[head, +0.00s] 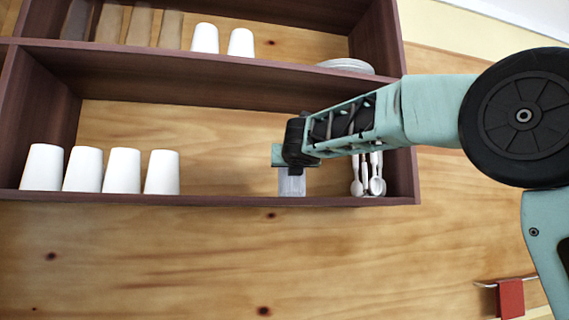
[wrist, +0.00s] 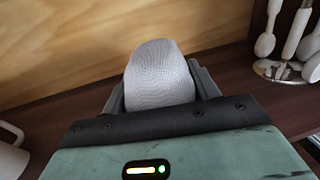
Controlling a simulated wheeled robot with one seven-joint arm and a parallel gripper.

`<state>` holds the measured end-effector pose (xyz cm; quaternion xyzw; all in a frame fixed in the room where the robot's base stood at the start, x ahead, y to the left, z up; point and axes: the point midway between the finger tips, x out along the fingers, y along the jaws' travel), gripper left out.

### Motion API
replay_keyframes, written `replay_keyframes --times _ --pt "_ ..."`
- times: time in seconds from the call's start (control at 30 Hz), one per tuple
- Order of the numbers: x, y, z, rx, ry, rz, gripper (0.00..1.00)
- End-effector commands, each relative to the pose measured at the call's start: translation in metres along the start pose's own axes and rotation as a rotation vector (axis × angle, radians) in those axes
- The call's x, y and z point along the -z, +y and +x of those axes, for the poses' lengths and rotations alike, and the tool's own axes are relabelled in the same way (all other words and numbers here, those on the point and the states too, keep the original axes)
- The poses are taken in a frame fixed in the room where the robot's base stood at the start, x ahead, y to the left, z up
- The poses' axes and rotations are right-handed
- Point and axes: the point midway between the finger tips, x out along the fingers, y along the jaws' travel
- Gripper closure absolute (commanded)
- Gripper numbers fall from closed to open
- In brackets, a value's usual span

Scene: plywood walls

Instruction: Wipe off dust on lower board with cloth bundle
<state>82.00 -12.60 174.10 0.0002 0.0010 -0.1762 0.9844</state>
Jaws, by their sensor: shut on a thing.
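The cloth bundle (wrist: 158,72) is pale grey-white with a fine weave and a rounded top. My gripper (wrist: 158,90) is shut on it, with a finger on each side. In the head view my gripper (head: 291,172) reaches into the lower compartment of a dark wood shelf. The cloth bundle (head: 291,187) hangs below it, at or just above the lower board (head: 230,200); I cannot tell whether they touch. The lower board also shows in the wrist view (wrist: 60,112). I can make out no dust on the board.
White cups (head: 102,170) stand upside down on the left of the lower board. White spoons in a holder (head: 368,183) stand right of my gripper, close by. The board between cups and gripper is clear. The upper shelf holds two cups (head: 222,41) and stacked plates (head: 346,65).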

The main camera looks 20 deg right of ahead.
Motion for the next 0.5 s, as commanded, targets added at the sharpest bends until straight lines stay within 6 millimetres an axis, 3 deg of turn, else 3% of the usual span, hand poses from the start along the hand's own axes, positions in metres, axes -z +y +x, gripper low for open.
replay_keyframes --times 0.2,0.5 --pt "-0.001 -0.016 0.003 0.001 0.0 0.0 0.65" --pt "0.002 -0.01 0.002 -0.002 0.001 0.0 0.65"
